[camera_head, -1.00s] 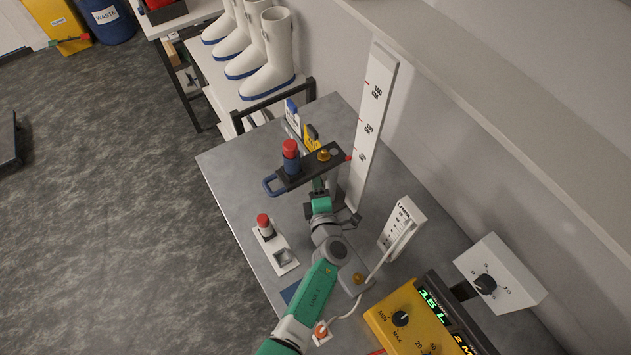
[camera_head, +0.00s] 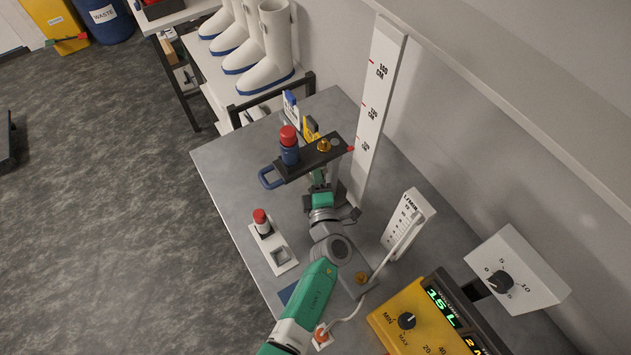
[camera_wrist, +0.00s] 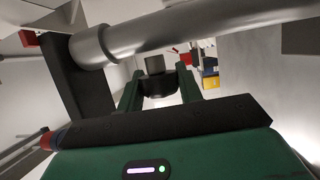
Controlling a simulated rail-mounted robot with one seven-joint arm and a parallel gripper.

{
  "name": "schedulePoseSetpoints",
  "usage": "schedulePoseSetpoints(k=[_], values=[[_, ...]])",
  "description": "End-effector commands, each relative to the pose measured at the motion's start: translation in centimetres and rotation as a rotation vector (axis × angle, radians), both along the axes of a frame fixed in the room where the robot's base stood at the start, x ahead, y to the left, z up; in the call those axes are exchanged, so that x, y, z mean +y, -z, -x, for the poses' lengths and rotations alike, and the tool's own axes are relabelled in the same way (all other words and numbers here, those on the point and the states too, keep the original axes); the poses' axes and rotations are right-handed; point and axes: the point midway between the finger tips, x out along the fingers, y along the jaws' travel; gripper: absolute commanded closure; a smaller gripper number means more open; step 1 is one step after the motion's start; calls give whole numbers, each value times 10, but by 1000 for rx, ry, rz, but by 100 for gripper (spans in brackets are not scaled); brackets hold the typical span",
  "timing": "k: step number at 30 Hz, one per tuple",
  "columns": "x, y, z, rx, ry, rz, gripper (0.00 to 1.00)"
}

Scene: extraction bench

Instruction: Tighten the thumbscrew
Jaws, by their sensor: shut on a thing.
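My gripper (camera_wrist: 160,88) shows in the wrist view with its two green fingers on either side of a dark round knob with a grey stem, which appears to be the thumbscrew (camera_wrist: 156,66). The fingers are shut on it. In the head view my gripper (camera_head: 318,180) is just below the dark carriage (camera_head: 308,160) beside the upright scale (camera_head: 378,100). The thumbscrew is hidden there by the carriage and my arm. The carriage has a blue loop handle (camera_head: 268,178) and a red pointer at the scale. A red-capped blue bottle (camera_head: 289,150) and a brass knob (camera_head: 324,145) sit on top.
A white holder (camera_head: 280,257) with a red-topped vial stands left of my arm. A flow meter (camera_head: 408,222) with a tube, a yellow control box (camera_head: 405,345) and a white dial box (camera_head: 520,270) are at right. The bench's left side has free room.

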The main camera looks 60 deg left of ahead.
Motion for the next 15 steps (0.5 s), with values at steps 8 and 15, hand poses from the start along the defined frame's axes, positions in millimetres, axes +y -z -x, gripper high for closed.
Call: schedulePoseSetpoints(k=[8,15], values=[[0,9,0,-2,-1,-176,87],[-1,1,0,1,0,-223,87]])
